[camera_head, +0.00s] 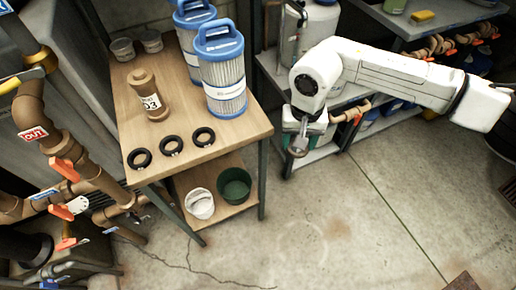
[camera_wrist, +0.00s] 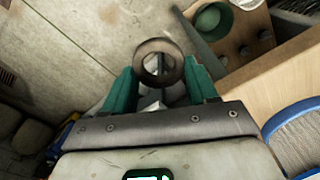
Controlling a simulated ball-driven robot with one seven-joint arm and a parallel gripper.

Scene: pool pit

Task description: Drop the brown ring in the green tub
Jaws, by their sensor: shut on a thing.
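The brown ring (camera_wrist: 141,62) is held between the teal fingers of my gripper (camera_wrist: 160,84) in the wrist view. In the head view, my gripper (camera_head: 301,132) hangs to the right of the wooden table, with the ring (camera_head: 298,148) low at its tip. The green tub (camera_head: 235,186) stands open on the table's lower shelf, below and left of my gripper. The tub also shows at the top of the wrist view (camera_wrist: 208,18), apart from the ring. The tub's inside looks empty.
A white tub (camera_head: 200,204) stands just left of the green one. The tabletop (camera_head: 187,140) above the shelf carries three black rings, a brown bottle and blue-capped filters. A dark table leg (camera_head: 262,180) stands right of the green tub. The concrete floor (camera_head: 330,215) is open.

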